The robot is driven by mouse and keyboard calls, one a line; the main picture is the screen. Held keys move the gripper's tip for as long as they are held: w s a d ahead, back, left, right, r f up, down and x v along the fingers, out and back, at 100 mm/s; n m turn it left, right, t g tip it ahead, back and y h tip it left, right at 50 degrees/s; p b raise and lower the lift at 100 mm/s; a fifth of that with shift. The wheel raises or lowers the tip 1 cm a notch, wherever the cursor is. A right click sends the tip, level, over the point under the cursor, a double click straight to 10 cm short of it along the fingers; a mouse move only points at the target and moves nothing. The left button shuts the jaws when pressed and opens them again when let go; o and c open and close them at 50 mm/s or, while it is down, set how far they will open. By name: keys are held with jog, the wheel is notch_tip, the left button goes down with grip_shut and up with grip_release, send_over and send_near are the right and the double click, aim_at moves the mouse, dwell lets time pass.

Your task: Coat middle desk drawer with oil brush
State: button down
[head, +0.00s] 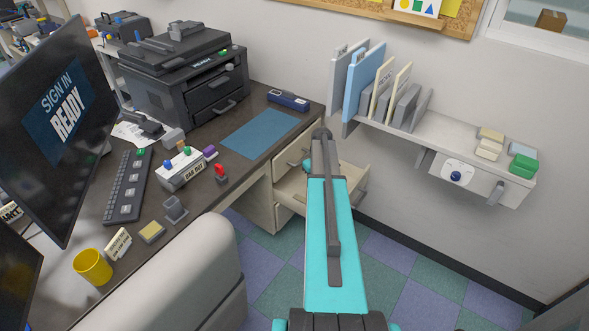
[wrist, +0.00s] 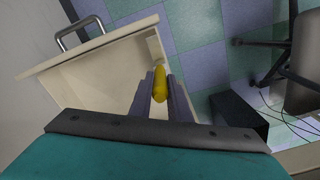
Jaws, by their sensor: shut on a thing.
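My gripper (wrist: 160,80) is shut on a yellow, rounded, elongated thing (wrist: 160,86), seen between the two grey fingers in the wrist view. It looks like part of the oil brush; bristles do not show. A cream desk drawer (wrist: 88,78) stands pulled open, with a grey bar handle (wrist: 80,32) on its front. The held thing is over the drawer's edge in the wrist view; contact cannot be told. The open drawer (head: 290,186) also shows in the head view under the desk, partly covered by my arm, which hides my gripper there. Its level is unclear.
The dark desk (head: 253,105) carries a printer (head: 185,85), a blue mat (head: 260,133), a keyboard (head: 128,187) and a yellow mug (head: 92,267). A wall shelf (head: 440,140) with files is at right. A chair (wrist: 303,65) and black box (wrist: 237,115) stand near the drawer.

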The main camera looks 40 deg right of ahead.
jog(key=s, duration=0.3)
jog(key=s+d, duration=0.1)
jog(key=s, duration=0.1)
jog(key=shift+s+d, duration=0.1)
jog(key=shift+s, duration=0.3)
jog(key=shift+w, duration=0.1)
dwell(0.5)
jog(key=shift+w+a, duration=0.2)
jog(key=shift+w, duration=0.75)
jog(key=shift+w+a, duration=0.2)
jog(key=shift+w, duration=0.7)
jog(key=shift+w+a, duration=0.2)
jog(key=shift+w, duration=0.85)
jog(key=shift+w+a, duration=0.2)
jog(key=shift+w, duration=0.75)
jog(key=shift+w+a, duration=0.15)
jog(key=shift+w, duration=0.75)
jog(key=shift+w+a, duration=0.2)
jog(key=shift+w, duration=0.85)
